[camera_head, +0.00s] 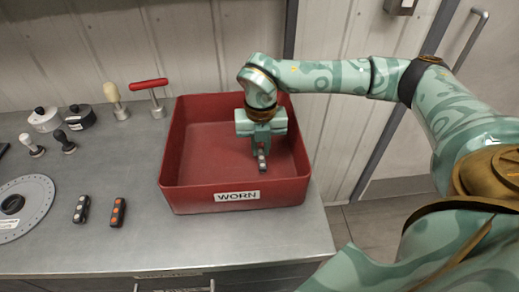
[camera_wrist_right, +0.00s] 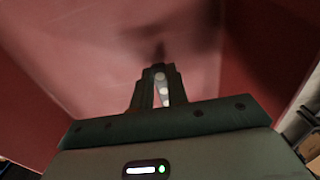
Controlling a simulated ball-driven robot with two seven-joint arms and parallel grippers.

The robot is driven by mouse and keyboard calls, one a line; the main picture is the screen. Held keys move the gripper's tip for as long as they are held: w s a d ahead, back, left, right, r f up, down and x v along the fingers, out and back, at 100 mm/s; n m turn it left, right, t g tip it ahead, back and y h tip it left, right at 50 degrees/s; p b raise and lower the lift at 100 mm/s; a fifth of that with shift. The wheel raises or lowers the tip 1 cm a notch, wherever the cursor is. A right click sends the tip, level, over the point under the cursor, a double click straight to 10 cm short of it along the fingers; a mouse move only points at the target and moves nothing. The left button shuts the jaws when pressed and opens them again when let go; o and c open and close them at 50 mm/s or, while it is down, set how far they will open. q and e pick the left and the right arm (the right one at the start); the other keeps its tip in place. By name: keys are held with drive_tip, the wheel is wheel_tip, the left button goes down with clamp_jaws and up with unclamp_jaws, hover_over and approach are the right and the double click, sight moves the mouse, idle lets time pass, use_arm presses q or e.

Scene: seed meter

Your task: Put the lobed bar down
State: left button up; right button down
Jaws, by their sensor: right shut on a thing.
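My right gripper (camera_head: 261,148) points down inside the red bin labelled WORN (camera_head: 175,185). It is shut on a lobed bar (camera_head: 262,163), a small dark piece with pale grey lobes. In the right wrist view the lobed bar (camera_wrist_right: 162,88) sits between the fingers of the right gripper (camera_wrist_right: 152,90), with the red bin floor (camera_wrist_right: 110,60) beyond it. A dark shadow lies on the floor past the bar's tip. I cannot tell whether the bar touches the floor. My left gripper is not in view.
On the bench (camera_head: 170,240) lie a grey-lobed bar (camera_head: 81,208) and an orange-lobed bar (camera_head: 118,212). A round plate (camera_head: 30,195), a red-handled tool (camera_head: 150,86), a wooden-handled tool (camera_head: 115,98) and black and white knobbed pieces stand left of the bin. The bench front is clear.

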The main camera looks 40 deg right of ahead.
sight(260, 150)
drive_tip(key=shift+f, duration=0.65)
drive_tip(key=shift+r, duration=0.1)
drive_tip(key=c, duration=1.4)
unclamp_jaws()
wheel_tip(260, 150, up, 12)
drive_tip(key=p, duration=0.3)
